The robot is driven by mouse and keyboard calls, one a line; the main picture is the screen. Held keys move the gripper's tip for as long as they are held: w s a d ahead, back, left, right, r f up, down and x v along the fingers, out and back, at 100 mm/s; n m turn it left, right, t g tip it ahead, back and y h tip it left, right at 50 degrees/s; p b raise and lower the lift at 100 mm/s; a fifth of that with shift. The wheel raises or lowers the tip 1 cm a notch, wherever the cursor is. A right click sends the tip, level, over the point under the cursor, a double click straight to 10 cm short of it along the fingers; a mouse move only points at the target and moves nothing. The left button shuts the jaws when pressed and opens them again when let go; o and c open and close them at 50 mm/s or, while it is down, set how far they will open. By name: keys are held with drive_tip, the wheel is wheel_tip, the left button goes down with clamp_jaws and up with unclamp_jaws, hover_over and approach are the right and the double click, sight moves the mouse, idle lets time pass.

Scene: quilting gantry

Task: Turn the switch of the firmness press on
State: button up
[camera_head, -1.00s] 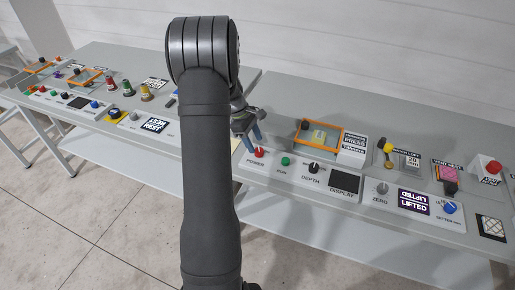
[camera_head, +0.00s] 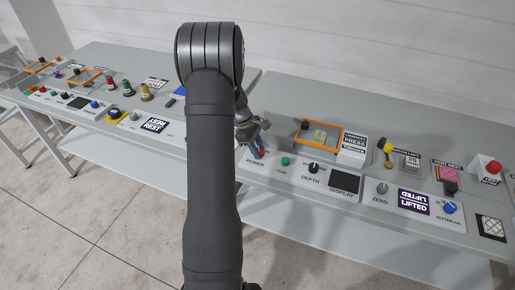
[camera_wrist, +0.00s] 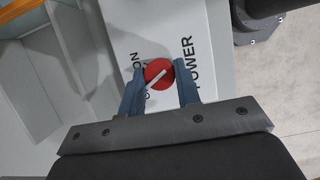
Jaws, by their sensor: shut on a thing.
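The firmness press panel (camera_head: 296,174) is a light grey strip with a black display (camera_head: 345,183), a green RUN button (camera_head: 285,161) and a black DEPTH knob (camera_head: 314,167). Its switch is the round red knob marked POWER, seen in the wrist view (camera_wrist: 158,76). A white pointer line crosses the knob slantwise, from lower left to upper right. "ON" (camera_wrist: 136,62) is printed beside it; the lettering below is partly hidden by a finger. My gripper (camera_wrist: 161,72) is shut on the knob, one blue finger on each side. In the head view my gripper (camera_head: 257,151) mostly covers the knob.
The orange-framed press bed (camera_head: 318,135) and a white PRESS sign block (camera_head: 353,150) stand behind the panel. To the right are a ZERO knob panel (camera_head: 381,190), a blue knob (camera_head: 449,208) and a red button (camera_head: 493,167). More stations stand at left.

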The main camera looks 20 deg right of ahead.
drive_tip(key=m+y, duration=0.1)
drive_tip(key=m, duration=0.2)
drive_tip(key=m+g+y, duration=0.1)
drive_tip(key=m, duration=0.2)
drive_tip(key=shift+w+d, duration=0.1)
drive_tip(key=shift+d, duration=0.1)
drive_tip(key=m+y, duration=0.2)
drive_tip(key=m, duration=0.3)
drive_tip(key=shift+d+m, duration=0.1)
drive_tip(key=shift+m, duration=0.3)
idle(0.4)
drive_tip(key=o, duration=1)
drive_tip(key=shift+r, duration=0.1)
drive_tip(key=v, duration=1.7)
drive_tip(key=shift+w+d+r, duration=0.1)
drive_tip(key=shift+w+d, duration=0.05)
drive_tip(key=shift+d, duration=0.15)
